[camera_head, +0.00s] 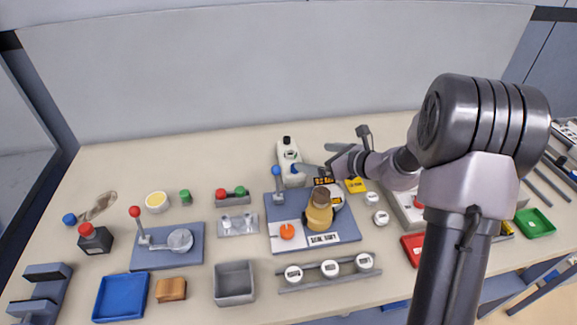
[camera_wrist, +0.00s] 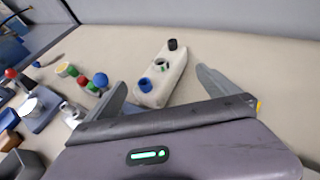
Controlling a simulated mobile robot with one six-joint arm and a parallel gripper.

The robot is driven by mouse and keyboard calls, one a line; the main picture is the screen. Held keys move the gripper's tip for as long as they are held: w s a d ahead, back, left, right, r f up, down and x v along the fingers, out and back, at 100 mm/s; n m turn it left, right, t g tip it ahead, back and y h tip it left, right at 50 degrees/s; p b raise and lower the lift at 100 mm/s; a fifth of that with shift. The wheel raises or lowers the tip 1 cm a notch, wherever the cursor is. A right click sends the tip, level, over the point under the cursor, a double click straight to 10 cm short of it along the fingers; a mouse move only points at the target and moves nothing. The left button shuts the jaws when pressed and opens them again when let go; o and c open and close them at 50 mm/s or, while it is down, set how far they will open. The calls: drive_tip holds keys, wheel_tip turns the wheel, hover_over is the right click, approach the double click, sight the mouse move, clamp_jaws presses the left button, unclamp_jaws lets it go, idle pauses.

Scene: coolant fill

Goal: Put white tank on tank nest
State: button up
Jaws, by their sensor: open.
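The white tank (camera_head: 290,158) stands at the back middle of the table, with a black cap on top and a blue fitting lower down. In the wrist view the tank (camera_wrist: 173,79) shows between the fingers, with a green-marked ring between cap and fitting. My gripper (camera_head: 311,157) is open at the tank's right side, and its fingers (camera_wrist: 160,77) spread to either side of the tank with visible gaps. It does not hold the tank. I cannot tell for sure which fixture is the tank nest.
A blue-grey board (camera_head: 350,230) with an amber jar (camera_head: 319,213), a blue-knobbed lever and an orange knob lies in front of the tank. A double-capped block (camera_head: 232,193) stands left. A grey bin (camera_head: 234,283) and round gauges on a rail (camera_head: 330,269) are nearer. The table behind the tank is clear.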

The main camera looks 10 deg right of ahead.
sight(289, 152)
drive_tip(key=b+x, duration=0.1)
drive_tip(key=x, duration=0.2)
drive_tip(key=b+x, duration=0.1)
drive_tip(key=x, duration=0.3)
drive_tip(key=b+x, duration=0.1)
drive_tip(key=x, duration=0.3)
drive_tip(key=shift+w+d+f, duration=0.1)
drive_tip(key=shift+d+f, duration=0.05)
drive_tip(key=shift+d, duration=0.15)
